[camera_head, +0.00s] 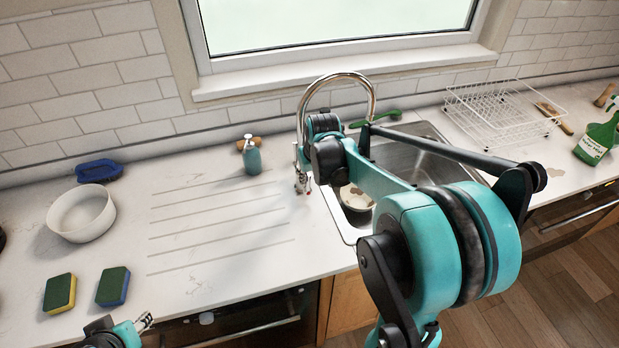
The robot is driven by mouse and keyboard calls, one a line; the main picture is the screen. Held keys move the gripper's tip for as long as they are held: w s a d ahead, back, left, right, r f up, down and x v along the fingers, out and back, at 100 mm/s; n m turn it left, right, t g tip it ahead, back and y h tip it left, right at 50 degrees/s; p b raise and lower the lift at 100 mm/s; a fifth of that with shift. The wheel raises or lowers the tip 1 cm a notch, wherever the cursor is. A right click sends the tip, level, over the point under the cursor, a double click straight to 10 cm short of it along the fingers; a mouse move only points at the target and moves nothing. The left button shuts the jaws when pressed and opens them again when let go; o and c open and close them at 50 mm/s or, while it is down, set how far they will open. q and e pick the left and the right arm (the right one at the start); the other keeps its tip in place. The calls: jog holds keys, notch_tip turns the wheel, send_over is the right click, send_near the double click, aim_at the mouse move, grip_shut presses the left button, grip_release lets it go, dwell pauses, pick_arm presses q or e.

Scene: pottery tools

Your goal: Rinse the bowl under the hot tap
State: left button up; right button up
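The chrome gooseneck tap (336,77) stands at the back left of the metal sink (425,131). My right gripper (302,184) points down beside the tap's base, with a small red spot close to its tips. The arm hides part of it, so I cannot tell whether it is open or touches a tap handle. A pale round dish with brown on it, perhaps a bowl (356,200), lies in the sink, partly behind my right arm. A white bowl (82,213) stands on the left counter. My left gripper (145,322) is low at the front edge, its finger gap unclear.
A teal soap bottle (251,158) stands left of the tap. Two sponges (60,293) (113,286) and a blue brush (98,170) lie at left. A wire rack (497,113) and a green spray bottle (594,141) stand at right. The ridged drainer area is clear.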

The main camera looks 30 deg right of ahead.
jog(key=shift+s+d+f+b, duration=0.2)
jog(key=shift+d+f, duration=0.1)
jog(key=shift+d, duration=0.3)
jog(key=shift+s+d+f+b, duration=0.15)
jog(key=shift+d+f, duration=0.1)
jog(key=shift+d, duration=0.4)
jog(key=shift+s+d+f+b, duration=0.2)
jog(key=shift+d+f, duration=0.1)
jog(key=shift+d, duration=0.3)
jog(key=shift+w+a+r, duration=0.1)
dwell(3.0)
jog(key=w+a+r+p, duration=0.1)
jog(key=a+r+p, duration=0.3)
jog(key=r+p, duration=0.4)
jog(key=shift+r, duration=0.75)
dwell(0.3)
dwell(0.4)
